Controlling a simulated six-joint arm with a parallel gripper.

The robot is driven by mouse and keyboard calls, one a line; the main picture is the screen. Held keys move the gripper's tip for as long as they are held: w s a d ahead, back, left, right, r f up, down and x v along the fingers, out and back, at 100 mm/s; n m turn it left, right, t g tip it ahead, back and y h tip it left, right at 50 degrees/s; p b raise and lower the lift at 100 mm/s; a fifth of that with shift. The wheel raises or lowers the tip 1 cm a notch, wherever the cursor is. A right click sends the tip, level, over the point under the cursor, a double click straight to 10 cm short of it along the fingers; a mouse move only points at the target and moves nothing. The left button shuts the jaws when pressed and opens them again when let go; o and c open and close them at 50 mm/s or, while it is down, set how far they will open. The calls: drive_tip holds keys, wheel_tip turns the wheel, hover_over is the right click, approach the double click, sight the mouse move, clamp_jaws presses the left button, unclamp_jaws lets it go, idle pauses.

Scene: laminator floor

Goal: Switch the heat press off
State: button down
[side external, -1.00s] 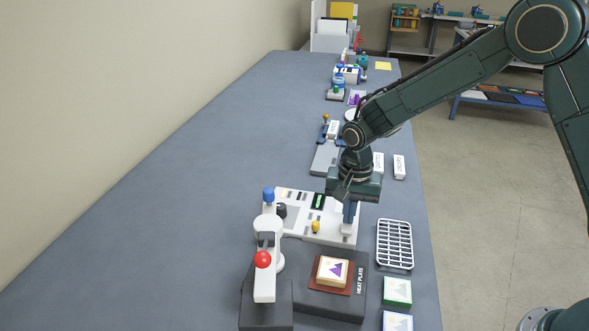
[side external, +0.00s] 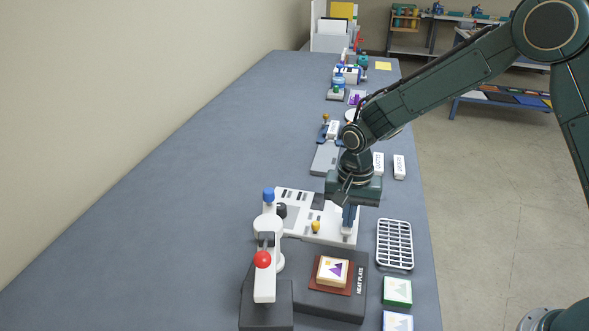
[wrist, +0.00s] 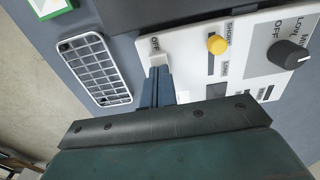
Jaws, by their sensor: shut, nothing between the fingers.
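The heat press (side external: 267,228) stands at the front of the bench, with a red-knobbed lever and a dark heat plate (side external: 330,303). Its white control panel (side external: 290,225) lies behind the plate, and the small display (side external: 318,201) on it is dark. In the wrist view a white switch (wrist: 158,59) sits at the panel edge beside the word OFF. My gripper (wrist: 160,72) is shut and empty, its tips at or touching this switch and hiding part of it. In the side view my gripper (side external: 348,230) is over the panel's right end.
A yellow knob (wrist: 217,44) and a black dial (wrist: 287,54) stand up from the panel near my fingers. A white rack (side external: 395,244) lies to the right. A printed block (side external: 332,271) sits on the plate. The bench's left side is clear.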

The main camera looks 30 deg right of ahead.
drive_tip(key=shift+r, duration=0.15)
wheel_tip(320, 180, up, 14)
idle(0.8)
drive_tip(key=shift+w+d+f, duration=0.2)
drive_tip(key=shift+w+d, duration=0.25)
drive_tip(key=shift+d, duration=0.1)
idle(0.3)
wheel_tip(320, 180, down, 14)
idle(0.8)
